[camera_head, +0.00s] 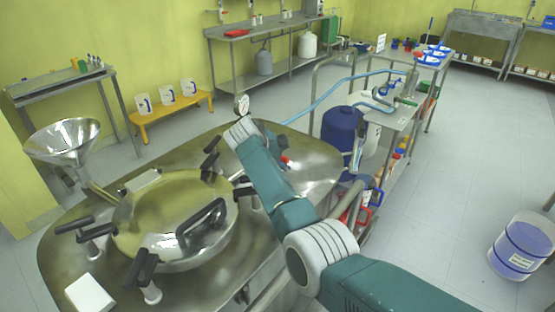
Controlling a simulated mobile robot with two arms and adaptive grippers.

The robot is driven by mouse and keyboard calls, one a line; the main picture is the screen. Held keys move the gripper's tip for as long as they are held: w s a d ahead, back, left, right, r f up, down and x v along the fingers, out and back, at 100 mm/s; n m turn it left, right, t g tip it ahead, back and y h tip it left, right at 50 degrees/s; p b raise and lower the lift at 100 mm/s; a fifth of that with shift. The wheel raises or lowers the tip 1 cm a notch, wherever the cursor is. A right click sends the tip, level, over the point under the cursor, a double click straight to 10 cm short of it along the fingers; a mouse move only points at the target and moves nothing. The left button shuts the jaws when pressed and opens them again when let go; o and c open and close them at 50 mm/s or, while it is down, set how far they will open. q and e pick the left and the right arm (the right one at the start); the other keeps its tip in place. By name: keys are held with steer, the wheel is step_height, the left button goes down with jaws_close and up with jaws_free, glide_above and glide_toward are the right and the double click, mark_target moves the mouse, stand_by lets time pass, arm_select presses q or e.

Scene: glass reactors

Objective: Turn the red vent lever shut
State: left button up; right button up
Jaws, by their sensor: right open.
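A small red part (284,160), likely the red vent lever, shows on the steel reactor top (318,165) just right of my right forearm. Its shape and angle are too small to tell. My right arm reaches in from the lower right, across the reactor top. My right gripper (277,148) is open beyond the wrist, close to the red part and mostly hidden by my own arm. I cannot tell whether it touches the red part. My left gripper is not in view.
A round lid (165,192) with a black handle and several black-handled clamps lies left of my arm. A pressure gauge (241,104) stands behind my wrist. A steel funnel (66,142) rises at the left. A blue drum (341,130) and cart stand to the right.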

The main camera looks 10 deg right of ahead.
step_height(320, 180, up, 10)
steer(key=shift+f, duration=0.15)
steer(key=shift+a, duration=0.1)
